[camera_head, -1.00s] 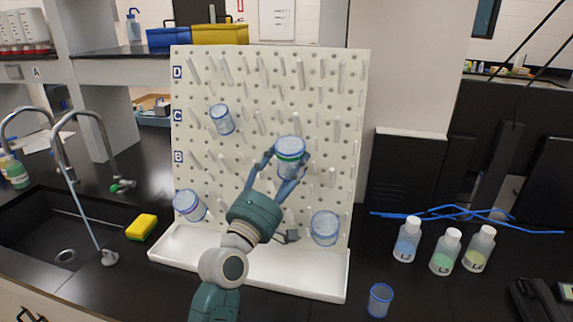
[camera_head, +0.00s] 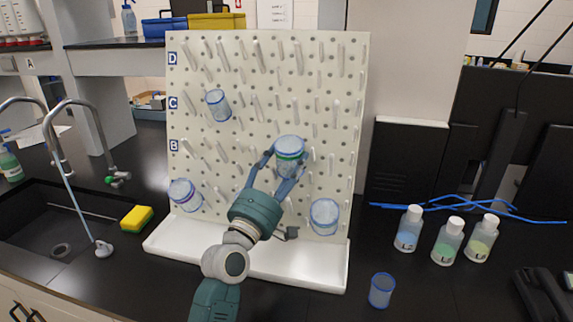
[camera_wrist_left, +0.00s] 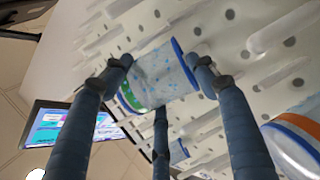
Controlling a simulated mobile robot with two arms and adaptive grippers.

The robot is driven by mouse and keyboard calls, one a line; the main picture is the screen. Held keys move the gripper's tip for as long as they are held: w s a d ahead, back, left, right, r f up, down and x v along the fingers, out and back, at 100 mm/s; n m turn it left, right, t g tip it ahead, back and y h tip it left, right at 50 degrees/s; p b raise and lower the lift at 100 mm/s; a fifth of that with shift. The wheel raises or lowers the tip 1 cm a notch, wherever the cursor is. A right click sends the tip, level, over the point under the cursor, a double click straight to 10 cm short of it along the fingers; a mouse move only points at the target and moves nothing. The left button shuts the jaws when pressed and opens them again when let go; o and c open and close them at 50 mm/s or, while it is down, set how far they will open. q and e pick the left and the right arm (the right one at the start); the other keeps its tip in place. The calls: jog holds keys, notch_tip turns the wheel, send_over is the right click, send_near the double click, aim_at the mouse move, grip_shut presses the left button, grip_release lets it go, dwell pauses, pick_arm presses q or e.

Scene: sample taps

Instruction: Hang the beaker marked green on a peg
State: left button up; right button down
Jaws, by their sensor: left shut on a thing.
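The beaker marked green (camera_head: 289,150) is clear with a blue rim and a green band. It is held in front of the middle of the white pegboard (camera_head: 235,155). My left gripper (camera_head: 275,165) is shut on it, with fingers on both sides. The left wrist view shows the beaker (camera_wrist_left: 160,78) between the blue fingers (camera_wrist_left: 160,80), close to the board and its pegs. I cannot tell whether a peg is inside it. My right gripper is not in view.
Other beakers hang on the board: upper left (camera_head: 218,105), lower left (camera_head: 186,195) and lower right (camera_head: 324,216). One beaker (camera_head: 381,290) stands on the counter. Bottles (camera_head: 447,241) stand at the right. A sink (camera_head: 60,235) and sponge (camera_head: 136,217) are at the left.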

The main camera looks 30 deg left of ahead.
pick_arm(q)
jog(key=shift+d+f, duration=0.1)
jog(key=shift+f, duration=0.1)
jog(key=o, duration=1.4)
jog(key=shift+s, duration=0.1)
